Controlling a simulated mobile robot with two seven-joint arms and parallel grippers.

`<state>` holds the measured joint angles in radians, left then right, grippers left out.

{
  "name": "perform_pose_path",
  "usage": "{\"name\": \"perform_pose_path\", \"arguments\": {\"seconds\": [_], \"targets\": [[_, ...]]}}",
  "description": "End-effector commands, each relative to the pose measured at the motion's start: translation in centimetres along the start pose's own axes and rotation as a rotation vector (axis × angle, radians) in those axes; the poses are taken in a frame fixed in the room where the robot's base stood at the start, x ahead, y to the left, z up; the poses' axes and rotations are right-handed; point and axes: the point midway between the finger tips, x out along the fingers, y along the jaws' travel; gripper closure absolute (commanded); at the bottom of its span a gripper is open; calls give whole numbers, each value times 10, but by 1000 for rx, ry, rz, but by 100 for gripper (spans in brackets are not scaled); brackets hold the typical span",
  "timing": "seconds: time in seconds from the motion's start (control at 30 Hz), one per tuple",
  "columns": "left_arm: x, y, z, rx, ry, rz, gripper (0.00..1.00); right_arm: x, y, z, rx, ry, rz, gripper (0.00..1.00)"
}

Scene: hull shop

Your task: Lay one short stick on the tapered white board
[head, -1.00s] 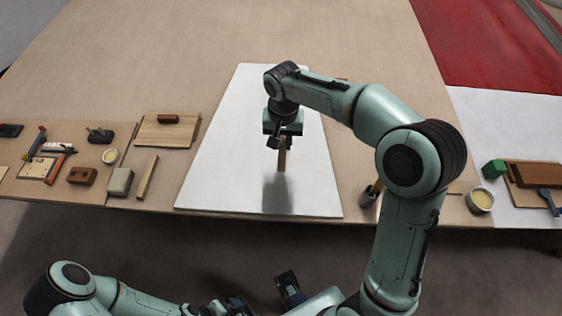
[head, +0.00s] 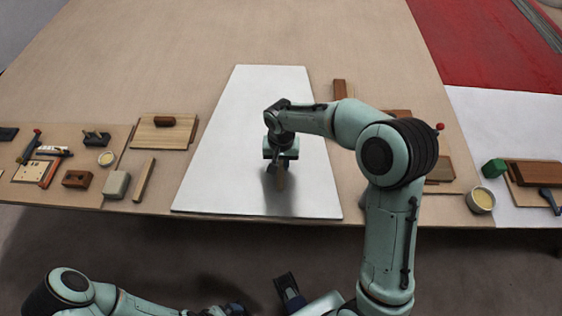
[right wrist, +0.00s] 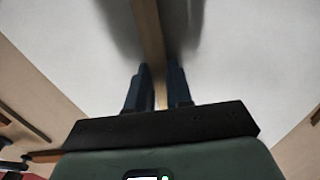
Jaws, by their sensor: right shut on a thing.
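The tapered white board (head: 225,150) lies flat on the large tan table, its wide end toward me. My right gripper (head: 281,167) is over the middle of the board, shut on a short wooden stick (head: 281,183). The stick hangs below the fingers, with a dark shadow around it; whether its lower end touches the board is unclear. In the right wrist view the stick (right wrist: 149,35) runs between the two dark fingers (right wrist: 157,85). Another short stick (head: 144,180) lies left of the board. Dark parts at the bottom edge may belong to my left gripper; its jaws are unclear.
To the right are a brown block (head: 339,90), a cup (head: 481,199) and a green block (head: 494,168). My right arm covers part of that side.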

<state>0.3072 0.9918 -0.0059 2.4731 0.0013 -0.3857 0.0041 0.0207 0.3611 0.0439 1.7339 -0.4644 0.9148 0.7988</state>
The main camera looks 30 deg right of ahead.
Motion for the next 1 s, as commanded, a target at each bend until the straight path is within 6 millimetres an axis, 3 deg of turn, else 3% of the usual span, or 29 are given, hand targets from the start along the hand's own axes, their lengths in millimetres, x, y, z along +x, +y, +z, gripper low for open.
{"name": "perform_pose_path", "arguments": {"seconds": [0.13, 0.17, 0.2, 0.23, 0.53, 0.67, 1.0], "targets": [[3, -1, -1, 0, 1, 0, 0, 4, 0, 0, 0, 0, 0, 100], [2, -1, -1, 0, 1, 0, 0, 4, 0, 0, 0, 0, 0, 74], [2, 0, 0, 0, 1, 0, 0, 3, 0, 0, 0, 0, 0, 60], [2, 0, 0, 0, 1, 0, 0, 3, 0, 0, 0, 0, 0, 54], [1, 0, 0, 0, 1, 0, 0, 1, 0, 0, 0, 0, 0, 54], [-2, 0, 0, 0, 0, 0, 0, -10, 0, -1, 1, 2, -2, 54], [-10, 4, 0, 1, 3, 1, 0, -81, -1, -1, 1, 4, -3, 54]]}}
